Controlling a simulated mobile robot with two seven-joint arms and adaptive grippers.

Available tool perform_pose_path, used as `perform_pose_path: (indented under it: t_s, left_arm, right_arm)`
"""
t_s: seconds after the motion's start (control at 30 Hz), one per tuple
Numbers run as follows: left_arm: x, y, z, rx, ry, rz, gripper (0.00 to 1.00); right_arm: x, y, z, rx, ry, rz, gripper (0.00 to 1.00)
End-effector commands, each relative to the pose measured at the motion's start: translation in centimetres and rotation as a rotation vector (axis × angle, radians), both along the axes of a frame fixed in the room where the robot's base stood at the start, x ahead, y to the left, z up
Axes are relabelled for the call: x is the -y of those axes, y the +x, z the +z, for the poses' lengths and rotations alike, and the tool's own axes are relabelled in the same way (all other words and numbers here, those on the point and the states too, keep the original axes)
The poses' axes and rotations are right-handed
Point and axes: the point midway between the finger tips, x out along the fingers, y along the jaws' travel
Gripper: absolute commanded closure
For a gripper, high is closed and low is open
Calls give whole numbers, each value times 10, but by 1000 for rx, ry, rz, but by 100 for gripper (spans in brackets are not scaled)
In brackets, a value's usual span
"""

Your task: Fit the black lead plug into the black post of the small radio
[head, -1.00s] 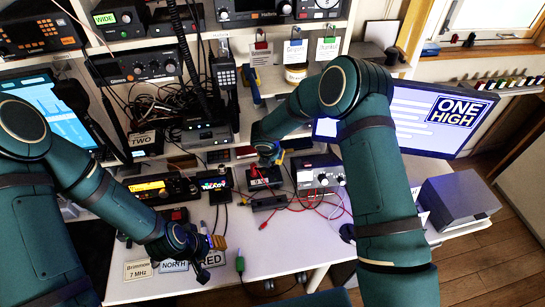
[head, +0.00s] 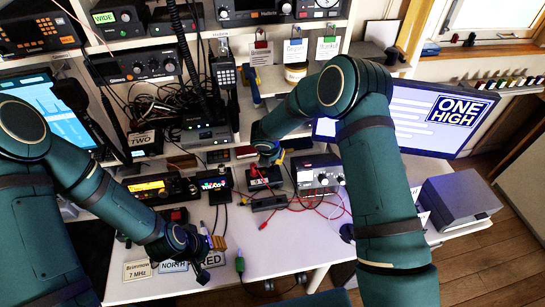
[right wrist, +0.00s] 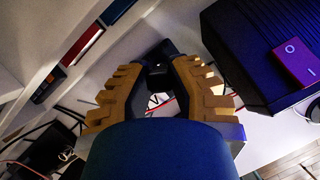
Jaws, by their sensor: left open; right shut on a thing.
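My right gripper (head: 269,157) is above a small black box with a lit display (head: 265,182), which looks like the small radio. A red plug (head: 253,171) shows at its upper left. In the right wrist view my tan fingers (right wrist: 155,78) are closed around a dark piece (right wrist: 156,68), apparently the black lead plug. Its tip is in shadow, and the black post is hidden, so I cannot tell whether they touch. My left gripper (head: 217,246) is open and empty over the front of the bench, left of a green plug (head: 239,264).
A grey box with knobs (head: 318,176) stands right of the small radio, with red leads (head: 327,205) around it. A radio with an orange display (head: 160,190) is at the left. Shelves of radios rise behind. The front right of the white bench (head: 290,250) is clear.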

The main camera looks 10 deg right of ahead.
Motion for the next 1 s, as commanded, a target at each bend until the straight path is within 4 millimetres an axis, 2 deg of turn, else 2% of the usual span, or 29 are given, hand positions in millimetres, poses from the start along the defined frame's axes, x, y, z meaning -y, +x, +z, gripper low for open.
perform_pose_path:
  t_s: [0.67, 1.0]
  left_arm:
    - [0, 0, -2, 0, 0, 0, 51]
    - [0, 0, -9, 0, 0, 0, 51]
  right_arm:
    - [0, 0, 0, 0, 0, 0, 100]
    - [-1, 0, -8, 0, 1, 0, 100]
